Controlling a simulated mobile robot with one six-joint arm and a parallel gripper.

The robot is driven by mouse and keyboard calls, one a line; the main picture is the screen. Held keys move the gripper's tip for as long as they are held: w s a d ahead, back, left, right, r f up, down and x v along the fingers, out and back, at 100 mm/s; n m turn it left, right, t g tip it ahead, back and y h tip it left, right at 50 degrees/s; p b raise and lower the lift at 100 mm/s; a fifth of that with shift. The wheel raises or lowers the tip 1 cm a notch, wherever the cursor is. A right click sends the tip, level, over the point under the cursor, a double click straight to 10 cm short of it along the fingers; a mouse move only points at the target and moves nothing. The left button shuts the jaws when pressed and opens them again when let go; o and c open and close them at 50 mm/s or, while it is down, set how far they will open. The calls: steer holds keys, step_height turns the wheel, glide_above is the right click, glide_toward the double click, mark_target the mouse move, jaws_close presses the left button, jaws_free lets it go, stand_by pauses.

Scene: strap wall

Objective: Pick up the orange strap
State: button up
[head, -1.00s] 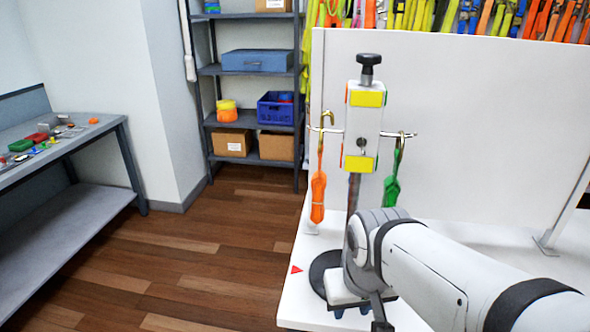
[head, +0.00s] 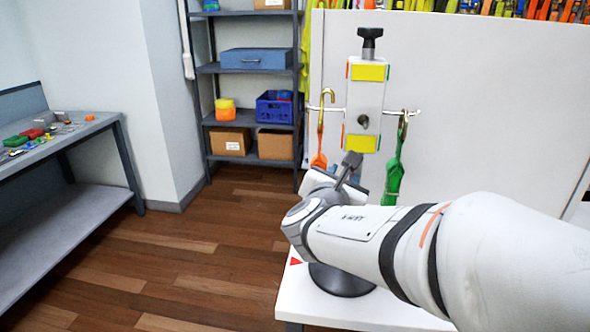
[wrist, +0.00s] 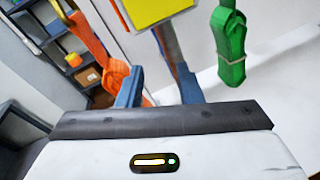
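The orange strap (head: 319,160) hangs from the left hook of a white stand in the head view; my arm hides its lower part. In the wrist view the orange strap (wrist: 112,75) hangs at the left, its looped bundle beside the left finger and partly behind it. My gripper (wrist: 159,78) has its two blue fingers apart with nothing held between them. The strap is outside the fingers, to their left.
A green strap (head: 394,170) hangs from the right hook; it also shows in the wrist view (wrist: 229,45). The stand (head: 365,102) with yellow labels is between the straps. A white panel (head: 480,110) stands behind. Shelves (head: 255,70) are at the back.

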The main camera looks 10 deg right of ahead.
mark_target(320, 150)
steer(key=w+a+n+t, duration=0.1)
steer(key=a+r+n+t+y, duration=0.1)
steer(key=a+n, duration=0.1)
steer(key=w+a+n+y, duration=0.1)
steer(key=n, duration=0.1)
steer(key=shift+w+a+r+t, duration=0.2)
steer(key=shift+w+a+t, duration=0.1)
steer(key=shift+w+t, duration=0.1)
steer(key=shift+n, duration=0.3)
steer(key=x, duration=0.7)
steer(key=shift+w, duration=0.2)
steer(key=shift+r, duration=0.1)
steer(key=shift+c, duration=0.5)
jaws_close()
